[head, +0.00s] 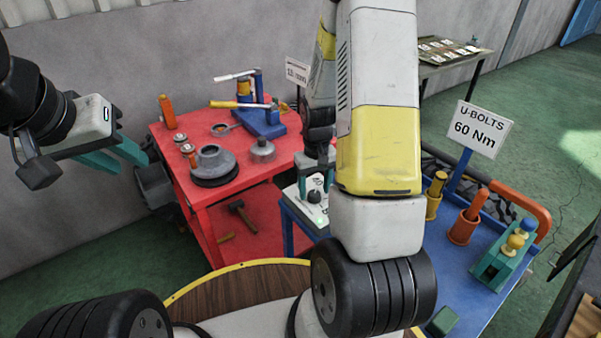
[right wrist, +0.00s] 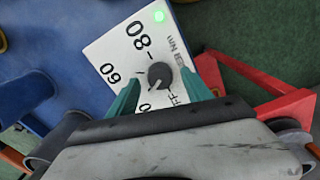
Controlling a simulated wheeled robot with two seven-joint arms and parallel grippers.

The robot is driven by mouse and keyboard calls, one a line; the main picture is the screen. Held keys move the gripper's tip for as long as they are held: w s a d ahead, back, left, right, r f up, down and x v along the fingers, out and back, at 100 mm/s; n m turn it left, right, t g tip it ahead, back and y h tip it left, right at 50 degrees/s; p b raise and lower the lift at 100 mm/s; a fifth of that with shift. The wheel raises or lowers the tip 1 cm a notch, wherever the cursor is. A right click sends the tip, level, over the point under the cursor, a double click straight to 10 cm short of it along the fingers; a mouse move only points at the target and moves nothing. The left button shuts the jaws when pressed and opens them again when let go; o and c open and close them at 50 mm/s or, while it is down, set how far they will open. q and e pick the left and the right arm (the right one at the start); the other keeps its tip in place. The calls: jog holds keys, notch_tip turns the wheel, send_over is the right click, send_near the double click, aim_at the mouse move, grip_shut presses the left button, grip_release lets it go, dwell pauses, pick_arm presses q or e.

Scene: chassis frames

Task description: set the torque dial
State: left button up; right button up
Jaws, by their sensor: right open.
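The torque dial is a dark round knob (right wrist: 159,75) on a white panel (right wrist: 113,48), marked 80, 60, OFF and Nm; another number is partly hidden. A pale mark on the knob points to the lower left. A green light (right wrist: 159,16) is lit on the panel. In the head view the knob (head: 314,197) is at the blue table's left end. My right gripper (right wrist: 162,80) is open, its teal fingers on either side of the knob with gaps; their height above the panel is unclear. My left gripper (head: 122,156) is open and empty at the far left.
A sign (head: 478,130) reads "U-BOLTS 60 Nm" over the blue table (head: 462,285), which holds orange and yellow holders and a green block (head: 490,265). A red cart (head: 240,215) with metal parts and tools stands left of the dial. My right arm hides part of the middle.

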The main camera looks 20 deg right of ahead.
aim_at(314, 193)
notch_tip(314, 193, up, 7)
jog(key=shift+f, duration=0.15)
